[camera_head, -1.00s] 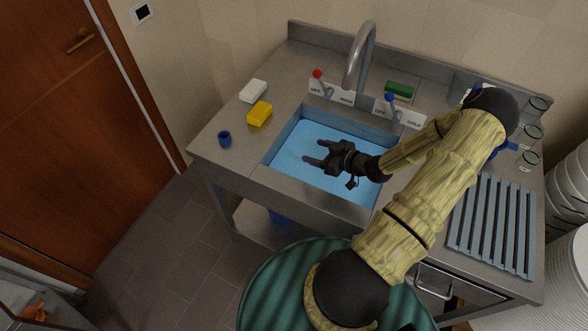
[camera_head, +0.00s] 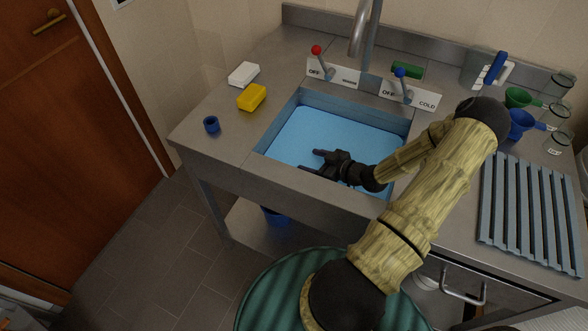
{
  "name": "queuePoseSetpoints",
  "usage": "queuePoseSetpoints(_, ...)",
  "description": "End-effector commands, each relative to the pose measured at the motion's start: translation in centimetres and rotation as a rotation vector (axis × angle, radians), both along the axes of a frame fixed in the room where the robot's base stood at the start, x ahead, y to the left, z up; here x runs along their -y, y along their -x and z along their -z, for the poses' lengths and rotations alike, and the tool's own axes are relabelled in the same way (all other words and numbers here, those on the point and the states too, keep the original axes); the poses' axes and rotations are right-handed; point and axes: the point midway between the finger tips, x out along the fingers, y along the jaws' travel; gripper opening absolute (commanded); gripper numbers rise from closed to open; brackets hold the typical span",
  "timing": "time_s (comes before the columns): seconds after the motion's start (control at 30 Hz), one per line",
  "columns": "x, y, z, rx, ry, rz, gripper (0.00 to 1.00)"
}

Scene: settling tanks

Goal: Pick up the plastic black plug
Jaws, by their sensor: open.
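I cannot make out a black plug in this view. A small dark blue round piece with a hollow top (camera_head: 212,125) stands on the counter left of the sink; I cannot tell if it is a plug. My gripper (camera_head: 311,161) is open over the blue sink basin (camera_head: 345,130), near its front edge, with its fingers pointing left. Nothing shows between the fingers. My gripper and forearm hide part of the basin.
A yellow sponge (camera_head: 252,97) and a white block (camera_head: 243,74) lie left of the basin. The tap (camera_head: 361,35) and two levers, red (camera_head: 316,50) and blue (camera_head: 400,73), stand behind it. A slatted rack (camera_head: 530,215) and several cups are at right.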

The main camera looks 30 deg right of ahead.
Motion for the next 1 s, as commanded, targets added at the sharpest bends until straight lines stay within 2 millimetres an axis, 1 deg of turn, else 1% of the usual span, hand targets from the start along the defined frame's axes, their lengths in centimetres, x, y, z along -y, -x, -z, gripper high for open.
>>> queuePoseSetpoints(0.03,0.0,0.0,0.2,0.0,0.0,0.0,0.64)
queuePoseSetpoints(0.3,0.1,0.0,0.1,0.0,0.0,0.001,0.64)
queuePoseSetpoints(0.5,-0.8,-1.2,0.5,0.0,0.0,-0.008,0.64)
queuePoseSetpoints(0.8,-1.0,-1.4,0.6,0.0,0.001,-0.01,0.64)
queuePoseSetpoints(0.93,-1.5,-2.3,0.9,0.0,-0.003,-0.008,0.64)
queuePoseSetpoints(1.0,-1.9,-3.3,1.2,0.002,-0.001,-0.007,0.64)
